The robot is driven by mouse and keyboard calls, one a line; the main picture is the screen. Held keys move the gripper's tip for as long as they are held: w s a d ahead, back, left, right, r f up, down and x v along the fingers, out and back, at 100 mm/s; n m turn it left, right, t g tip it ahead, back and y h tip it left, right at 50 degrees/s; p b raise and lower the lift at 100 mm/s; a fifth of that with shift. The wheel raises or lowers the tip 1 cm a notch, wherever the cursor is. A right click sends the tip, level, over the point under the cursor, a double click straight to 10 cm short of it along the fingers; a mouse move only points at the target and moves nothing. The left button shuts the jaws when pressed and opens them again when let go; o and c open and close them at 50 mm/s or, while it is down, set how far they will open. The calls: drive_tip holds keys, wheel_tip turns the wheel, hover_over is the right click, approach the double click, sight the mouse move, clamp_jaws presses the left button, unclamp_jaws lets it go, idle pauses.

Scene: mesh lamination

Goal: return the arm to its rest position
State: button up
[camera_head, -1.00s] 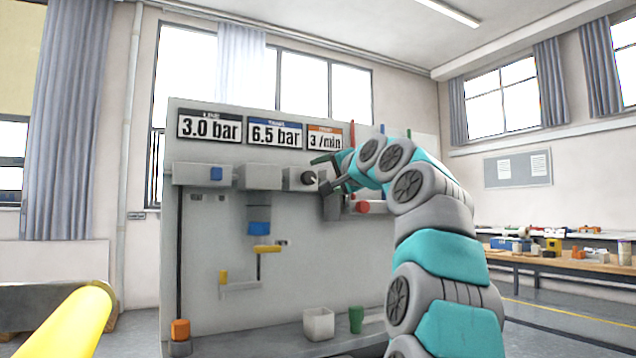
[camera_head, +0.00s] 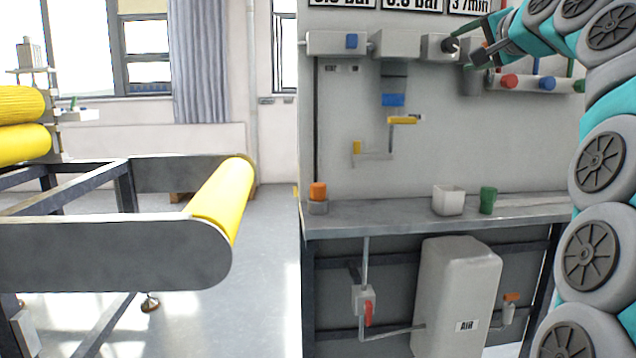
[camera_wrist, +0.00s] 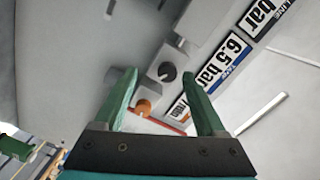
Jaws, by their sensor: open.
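My gripper (camera_head: 472,48) is at the upper right in the head view, in front of the grey panel (camera_head: 450,140). In the wrist view my gripper (camera_wrist: 160,76) shows two green fingers spread apart with nothing between them. A black knob (camera_wrist: 167,72) on a grey box appears between the fingertips, and an orange knob (camera_wrist: 143,107) sits below it. The black knob also shows in the head view (camera_head: 450,45), close to the gripper. I cannot tell whether a finger touches it. My arm runs down the right edge, bent and raised.
A white air tank (camera_head: 460,290) stands below. A yellow-roller conveyor (camera_head: 120,255) is at left, with clear floor (camera_head: 265,270) between.

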drive_tip(key=a+f+n+g+y, duration=0.25)
drive_tip(key=a+f+g, duration=0.25)
drive_tip(key=a+f, duration=0.8)
drive_tip(key=s+a+f+n+g, duration=0.25)
drive_tip(key=s+f, duration=0.25)
drive_tip(key=f, duration=0.4)
drive_tip(key=s+a+f+n+g, duration=0.2)
drive_tip(key=s+a+f, duration=0.15)
drive_tip(key=f, duration=0.65)
drive_tip(key=s+f+n+g+h, duration=0.1)
drive_tip(key=s+f+g, duration=0.4)
drive_tip(key=s+f, duration=0.9)
drive_tip(key=s+f+n+g+h, duration=0.2)
drive_tip(key=s+f+n+g, duration=0.2)
drive_tip(key=s+f, duration=0.9)
drive_tip(key=s, duration=0.8)
drive_tip(key=shift+s+a+f+g, duration=0.15)
drive_tip(key=shift+f+g, duration=0.2)
drive_tip(key=shift+f, duration=0.05)
drive_tip(key=shift+h, duration=0.25)
